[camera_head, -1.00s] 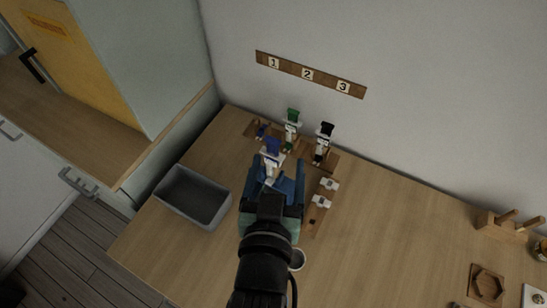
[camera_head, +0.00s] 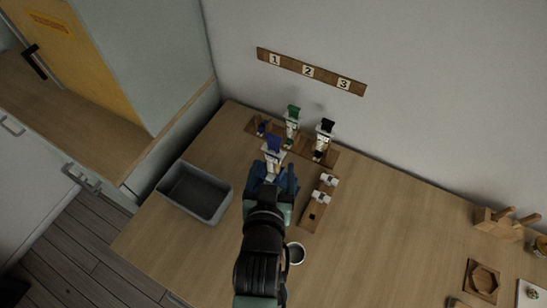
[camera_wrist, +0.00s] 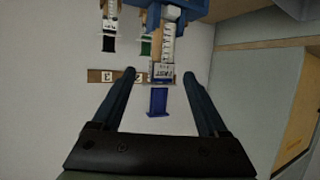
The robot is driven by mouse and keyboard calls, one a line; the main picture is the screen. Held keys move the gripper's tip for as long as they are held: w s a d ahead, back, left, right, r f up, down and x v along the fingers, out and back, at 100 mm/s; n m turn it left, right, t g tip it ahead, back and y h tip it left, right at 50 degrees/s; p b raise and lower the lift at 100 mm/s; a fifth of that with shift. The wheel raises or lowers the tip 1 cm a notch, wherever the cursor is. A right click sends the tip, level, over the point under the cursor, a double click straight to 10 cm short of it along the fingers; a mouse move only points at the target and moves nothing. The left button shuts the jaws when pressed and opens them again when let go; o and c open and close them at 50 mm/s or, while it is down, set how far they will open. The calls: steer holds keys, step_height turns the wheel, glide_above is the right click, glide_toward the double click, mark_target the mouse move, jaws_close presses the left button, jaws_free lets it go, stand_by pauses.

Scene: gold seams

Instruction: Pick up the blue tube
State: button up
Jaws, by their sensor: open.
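My gripper (camera_head: 271,176) is open, with blue fingers on either side of the tube. In the wrist view a gap shows between the tube and each finger. The tube's lower part is hidden behind my gripper in the head view.
A green-capped tube (camera_head: 293,114) and a black-capped tube (camera_head: 325,128) stand close behind on a wooden rack (camera_head: 331,158). A small wooden holder with white pieces (camera_head: 308,216) lies right. A grey bin (camera_head: 216,219) is left. A numbered wall strip (camera_head: 290,67) hangs behind.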

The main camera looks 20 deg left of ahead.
mark_target(273, 157)
steer(key=p+x, duration=0.1)
steer(key=x, duration=0.4)
steer(key=shift+s+a, duration=0.1)
jaws_close()
stand_by(0.3)
